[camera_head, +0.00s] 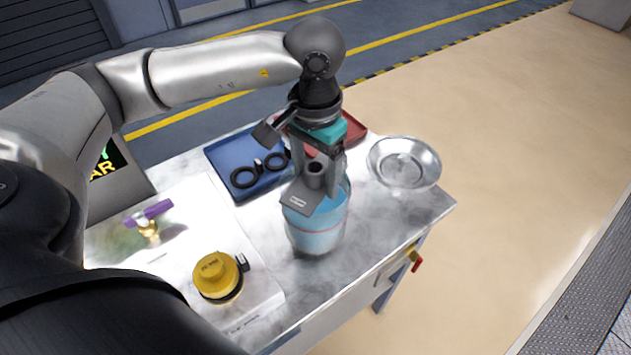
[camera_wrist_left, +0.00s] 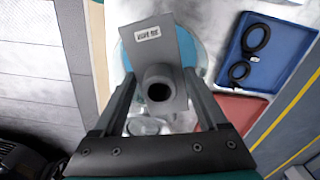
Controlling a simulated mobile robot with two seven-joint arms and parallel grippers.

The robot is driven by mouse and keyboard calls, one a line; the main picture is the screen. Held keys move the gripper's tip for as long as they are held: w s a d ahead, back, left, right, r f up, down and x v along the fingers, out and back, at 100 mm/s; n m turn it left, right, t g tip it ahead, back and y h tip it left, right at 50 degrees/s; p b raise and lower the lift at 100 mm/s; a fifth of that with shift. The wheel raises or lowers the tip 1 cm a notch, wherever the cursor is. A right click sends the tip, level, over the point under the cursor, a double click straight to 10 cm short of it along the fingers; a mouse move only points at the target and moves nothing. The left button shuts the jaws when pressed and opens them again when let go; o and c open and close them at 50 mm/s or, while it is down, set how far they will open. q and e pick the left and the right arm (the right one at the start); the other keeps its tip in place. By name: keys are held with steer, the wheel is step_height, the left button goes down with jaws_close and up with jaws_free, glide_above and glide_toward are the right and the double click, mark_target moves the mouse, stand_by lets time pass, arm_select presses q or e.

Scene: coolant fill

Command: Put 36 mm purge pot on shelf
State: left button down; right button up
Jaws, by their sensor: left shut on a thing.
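My left gripper (camera_head: 320,165) is shut on a grey tubular neck (camera_head: 316,176) with a flat plate bearing a small label. In the left wrist view the neck (camera_wrist_left: 160,88) sits between the two fingers, its round opening facing the camera. The label is too small to read surely. Directly below is a rounded, see-through container (camera_head: 318,228) with blue content and a red line. I cannot tell whether the neck is joined to it, or whether its base touches the table (camera_head: 385,235). I cannot make out a shelf. My right gripper is not in view.
A blue tray (camera_head: 222,160) with black rings and a red tray (camera_head: 352,128) lie behind. A clear bowl (camera_head: 404,163) stands at the right corner. A yellow cap (camera_head: 218,275) and a purple-handled valve (camera_head: 148,218) are at left. Bare table lies right of the container.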

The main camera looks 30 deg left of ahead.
arm_select(q)
steer(key=shift+f, duration=1.3)
steer(key=shift+f+b, duration=0.1)
steer(key=shift+b, duration=0.2)
jaws_free()
